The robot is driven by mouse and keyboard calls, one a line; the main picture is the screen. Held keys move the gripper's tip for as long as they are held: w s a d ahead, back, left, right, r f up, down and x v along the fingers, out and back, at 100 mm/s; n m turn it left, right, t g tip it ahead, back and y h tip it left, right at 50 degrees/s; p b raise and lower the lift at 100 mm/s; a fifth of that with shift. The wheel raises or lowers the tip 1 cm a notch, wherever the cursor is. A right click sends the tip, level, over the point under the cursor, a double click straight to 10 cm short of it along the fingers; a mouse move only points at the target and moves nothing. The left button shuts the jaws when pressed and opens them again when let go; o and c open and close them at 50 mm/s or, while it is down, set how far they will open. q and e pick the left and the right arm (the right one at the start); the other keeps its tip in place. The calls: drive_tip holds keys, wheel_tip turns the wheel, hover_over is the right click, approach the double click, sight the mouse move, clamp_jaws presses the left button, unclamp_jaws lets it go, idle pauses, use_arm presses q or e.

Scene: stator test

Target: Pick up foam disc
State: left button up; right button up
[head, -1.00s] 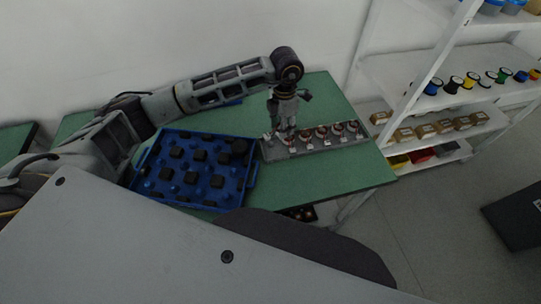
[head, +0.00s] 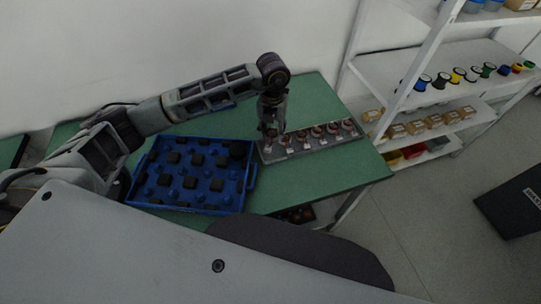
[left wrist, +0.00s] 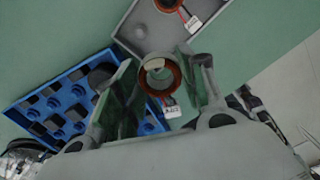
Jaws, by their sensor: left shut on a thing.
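A dark round disc (head: 237,149), possibly the foam disc, sits at the right back corner of the blue tray (head: 252,178); it also shows in the left wrist view (left wrist: 101,74). My left gripper (head: 271,128) is over the left end of the grey holder (head: 273,157). In the left wrist view, the left gripper (left wrist: 157,88) is shut on a stator ring (left wrist: 160,74) with copper windings and a white-tagged lead (left wrist: 172,112). I cannot tell whether the ring is clear of the holder. My right gripper is out of view.
The holder carries several more stators (head: 317,132) in a row. The blue tray has several black blocks and blue pegs. The green table (head: 315,88) is bare behind the holder. White shelves (head: 420,62) with spools and boxes stand to the right.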

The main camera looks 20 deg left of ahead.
use_arm(q)
drive_tip(key=n, duration=0.6)
drive_tip(key=shift+a, duration=0.1)
idle(0.3)
